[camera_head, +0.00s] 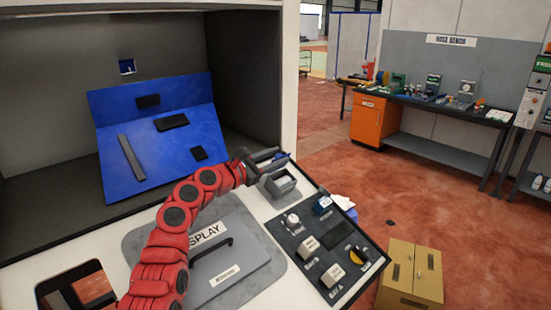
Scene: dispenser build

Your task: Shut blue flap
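A large blue panel (165,165) stands in the dark recess at the left, bent into an upright back part and a sloping front part. It carries several dark pieces. I cannot tell whether it is the blue flap. My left gripper (276,160) is at the recess's right edge, above a small grey holder (280,184) on the white counter. Its two grey fingers look apart, with nothing clearly held. A small bit of blue shows by the fingertips, mostly hidden. My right gripper is not in view.
A grey display plate (235,268) with a handle lies on the counter (290,292), beside a dark control panel (345,270) with knobs and buttons. A tan box (412,272) stands on the red floor at right. A hose bench (440,105) stands farther back.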

